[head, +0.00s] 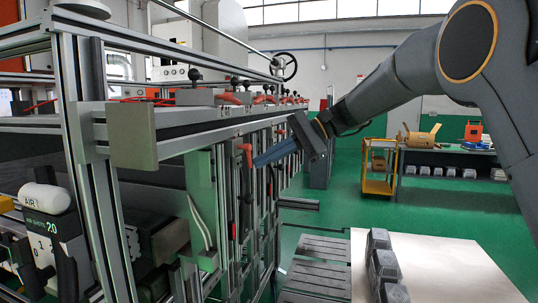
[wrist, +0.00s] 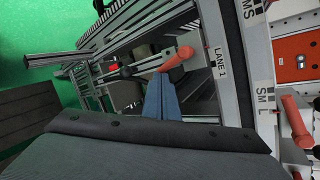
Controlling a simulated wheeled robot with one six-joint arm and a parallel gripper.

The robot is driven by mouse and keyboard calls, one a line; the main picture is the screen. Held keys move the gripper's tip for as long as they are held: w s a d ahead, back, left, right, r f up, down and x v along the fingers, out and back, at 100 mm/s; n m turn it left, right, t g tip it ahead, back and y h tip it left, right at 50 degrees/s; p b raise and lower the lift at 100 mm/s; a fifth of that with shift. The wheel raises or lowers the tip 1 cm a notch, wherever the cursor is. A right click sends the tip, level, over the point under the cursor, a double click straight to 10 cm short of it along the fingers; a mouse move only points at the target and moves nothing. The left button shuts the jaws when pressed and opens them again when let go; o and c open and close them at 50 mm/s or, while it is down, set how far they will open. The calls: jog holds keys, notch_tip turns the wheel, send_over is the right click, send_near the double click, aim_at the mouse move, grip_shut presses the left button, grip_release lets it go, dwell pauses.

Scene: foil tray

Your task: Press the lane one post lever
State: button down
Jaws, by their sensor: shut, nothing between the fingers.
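The lane one post lever (wrist: 178,60) is a red-orange handle beside the "LANE 1" label (wrist: 218,62) in the wrist view. In the head view a red-orange lever (head: 246,154) sits on the machine's post, just left of my fingertips. My gripper (head: 257,162) is shut and empty, its blue fingers pointing left toward that lever. In the wrist view my gripper (wrist: 161,78) ends just below the lever. I cannot tell whether the fingertips touch it.
A second red-orange handle (wrist: 297,122) stands beside an "SM L" label at the right of the wrist view. Metal frame posts (head: 93,170) crowd the left. Green floor (head: 340,210) lies open beyond.

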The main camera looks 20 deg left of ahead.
jog(key=shift+s+a+f, duration=0.1)
jog(key=shift+s+a, duration=0.05)
jog(key=shift+s, duration=0.3)
jog(key=shift+w+r+p, duration=0.1)
jog(key=shift+r+p, duration=0.5)
jog(key=shift+r, duration=0.25)
jog(key=w+d+b, duration=0.3)
jog(key=w+d, duration=0.4)
jog(key=d, duration=0.5)
jog(key=shift+w+r, duration=0.3)
jog(key=shift+w, duration=0.1)
